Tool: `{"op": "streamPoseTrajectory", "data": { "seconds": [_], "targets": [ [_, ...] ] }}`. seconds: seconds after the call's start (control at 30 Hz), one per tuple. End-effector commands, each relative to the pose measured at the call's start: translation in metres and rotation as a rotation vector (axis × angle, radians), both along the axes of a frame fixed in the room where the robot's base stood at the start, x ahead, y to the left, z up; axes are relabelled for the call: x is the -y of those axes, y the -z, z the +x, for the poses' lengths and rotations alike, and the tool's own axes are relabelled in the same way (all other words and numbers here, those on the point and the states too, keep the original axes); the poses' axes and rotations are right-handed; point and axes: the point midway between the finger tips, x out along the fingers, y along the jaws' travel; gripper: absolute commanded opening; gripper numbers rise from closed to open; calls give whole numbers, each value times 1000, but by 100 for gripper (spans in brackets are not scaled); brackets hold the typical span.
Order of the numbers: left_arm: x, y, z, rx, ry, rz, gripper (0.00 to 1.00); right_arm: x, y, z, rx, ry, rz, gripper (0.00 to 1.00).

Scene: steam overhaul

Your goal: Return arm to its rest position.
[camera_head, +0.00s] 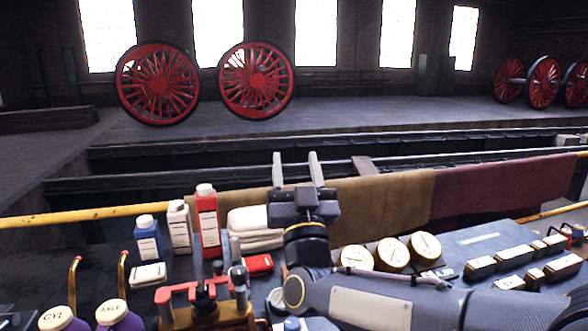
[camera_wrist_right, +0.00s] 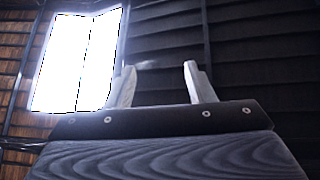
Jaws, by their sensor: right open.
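My right gripper (camera_head: 296,170) is raised over the middle of the work table, its two grey fingers pointing up and spread apart. Nothing is between them. In the right wrist view the same open fingers (camera_wrist_right: 160,84) stand against the dark roof and a bright window, with only air between them. My right arm comes in from the lower right and passes above the table. My left gripper does not show in either view.
Blue, white and red bottles (camera_head: 207,225), folded white cloths (camera_head: 256,222) and a red tin (camera_head: 258,264) stand left of my gripper. Round gauges (camera_head: 390,254) and small labelled blocks (camera_head: 512,262) lie to the right. Brown cloth (camera_head: 390,205) hangs over the yellow rail (camera_head: 100,214) behind.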

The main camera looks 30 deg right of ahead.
Motion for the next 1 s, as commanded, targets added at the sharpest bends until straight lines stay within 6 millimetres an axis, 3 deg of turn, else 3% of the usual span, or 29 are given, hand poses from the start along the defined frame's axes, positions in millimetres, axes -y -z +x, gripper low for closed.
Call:
{"op": "streamPoseTrajectory", "data": {
  "seconds": [0.23, 0.37, 0.47, 0.57, 0.67, 0.77, 0.9, 1.0],
  "targets": [
    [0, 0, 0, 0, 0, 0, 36, 0, 0, 0, -3, -3, 0, 49],
    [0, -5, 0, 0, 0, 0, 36, -11, 5, 4, -74, -52, -13, 49],
    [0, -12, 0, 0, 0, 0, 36, -27, 22, 6, -224, -138, -27, 49],
    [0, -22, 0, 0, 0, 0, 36, -41, 53, 0, -441, -233, -11, 49],
    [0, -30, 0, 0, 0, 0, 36, -48, 93, -19, -675, -311, 43, 49],
    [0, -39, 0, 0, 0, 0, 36, -51, 134, -51, -905, -374, 129, 49],
    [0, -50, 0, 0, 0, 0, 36, -56, 190, -114, -1213, -453, 293, 49],
    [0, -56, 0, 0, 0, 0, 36, -61, 221, -159, -1401, -502, 406, 49]
  ]
}}
